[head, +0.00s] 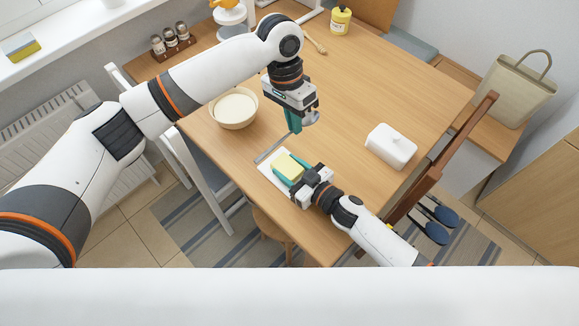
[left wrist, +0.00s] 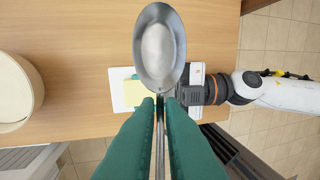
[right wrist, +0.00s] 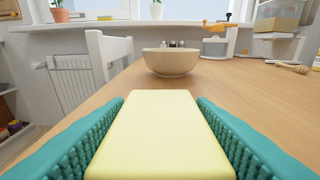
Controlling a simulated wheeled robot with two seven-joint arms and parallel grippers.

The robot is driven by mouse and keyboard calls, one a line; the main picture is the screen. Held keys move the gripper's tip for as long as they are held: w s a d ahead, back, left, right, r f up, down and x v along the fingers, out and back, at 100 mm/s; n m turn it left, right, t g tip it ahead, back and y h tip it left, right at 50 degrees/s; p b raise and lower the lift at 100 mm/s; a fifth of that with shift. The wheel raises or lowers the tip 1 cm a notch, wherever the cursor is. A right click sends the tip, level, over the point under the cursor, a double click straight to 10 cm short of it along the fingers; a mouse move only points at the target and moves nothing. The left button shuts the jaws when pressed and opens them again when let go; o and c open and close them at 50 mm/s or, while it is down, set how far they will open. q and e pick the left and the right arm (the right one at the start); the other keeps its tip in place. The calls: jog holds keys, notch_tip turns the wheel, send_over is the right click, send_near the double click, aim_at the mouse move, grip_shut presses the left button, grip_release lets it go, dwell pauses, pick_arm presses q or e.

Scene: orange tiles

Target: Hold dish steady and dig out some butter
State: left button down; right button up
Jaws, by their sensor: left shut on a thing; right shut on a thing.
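A pale yellow butter block (head: 287,167) sits on a white dish (head: 267,163) near the table's front edge. My right gripper (head: 291,169) is shut on the butter, with its teal fingers along both long sides. The right wrist view shows the block (right wrist: 160,135) between the pads. My left gripper (head: 293,127) is shut on the handle of a metal spoon (left wrist: 158,50) and holds it above the table, behind the dish. In the left wrist view the spoon's bowl and handle hide part of the dish (left wrist: 119,91). A white lid (head: 391,146) stands to the right, apart from the dish.
A cream bowl with pale contents (head: 233,107) stands left of my left gripper. A honey dipper (head: 316,41), a yellow jar (head: 340,19) and shakers (head: 170,42) are farther back. A brown chair (head: 442,153) is at the right edge. The table between spoon and lid is clear.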

pick_arm(q)
jog(key=w+a+f+m+t+y, duration=0.2)
jog(key=w+a+m+y, duration=0.15)
jog(key=a+m, duration=0.4)
jog(key=w+a+f+m+t+y, duration=0.25)
jog(key=w+a+m, duration=0.2)
jog(key=m, duration=0.55)
jog(key=shift+g, duration=0.25)
jog(key=shift+s+d+f, duration=0.15)
jog(key=shift+d+f, duration=0.2)
jog(key=shift+f, duration=0.85)
jog(key=shift+s+d+f, duration=0.15)
jog(key=shift+d+f, duration=0.2)
jog(key=shift+f, duration=0.85)
jog(key=shift+s+d+f, duration=0.15)
jog(key=shift+d+f, duration=0.2)
jog(key=shift+f, duration=0.85)
jog(key=shift+s+d, duration=0.85)
jog(key=shift+s+d, duration=0.3)
jog(key=shift+d, duration=0.05)
jog(key=shift+r, duration=0.15)
notch_tip(320, 180, up, 7)
jog(key=w+a, duration=0.1)
jog(key=shift+w+a, duration=0.3)
jog(key=shift+a, duration=0.1)
